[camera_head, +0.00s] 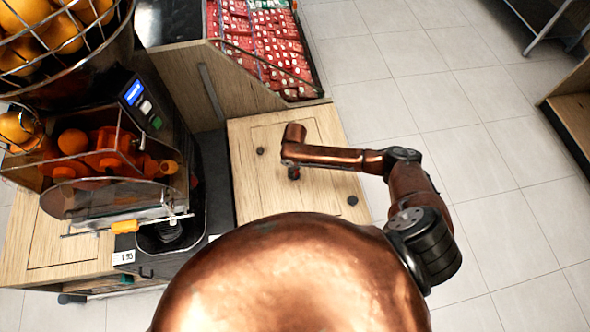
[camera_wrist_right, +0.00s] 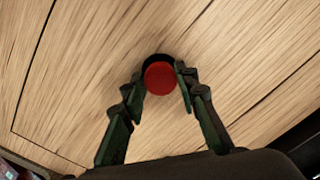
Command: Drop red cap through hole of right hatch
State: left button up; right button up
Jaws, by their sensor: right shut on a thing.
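The red cap (camera_wrist_right: 159,79) is round and sits between the fingertips of my right gripper (camera_wrist_right: 159,73), which is shut on it. In the right wrist view the cap covers most of a dark round hole (camera_wrist_right: 154,57) in the light wood hatch (camera_wrist_right: 235,50); only the hole's far rim shows. I cannot tell how high the cap is above the hole. In the head view the right gripper (camera_head: 293,173) points down over the right hatch (camera_head: 315,185), mostly hidden under my copper arm. My left gripper is not in view.
The orange juicer (camera_head: 120,150) stands left of the hatch. A bin of red-and-white packages (camera_head: 262,45) is behind it. Two dark round spots, one (camera_head: 260,151) left and one (camera_head: 352,200) right, mark the wood top. Tiled floor (camera_head: 470,130) lies open on the right.

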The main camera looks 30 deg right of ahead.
jog(key=shift+p, duration=0.45)
dwell(0.3)
dwell(0.3)
jog(key=o, duration=0.7)
jog(key=shift+o, duration=0.5)
jog(key=shift+o, duration=1.4)
notch_tip(320, 180, up, 7)
jog(key=p, duration=0.8)
jog(key=shift+r, duration=0.1)
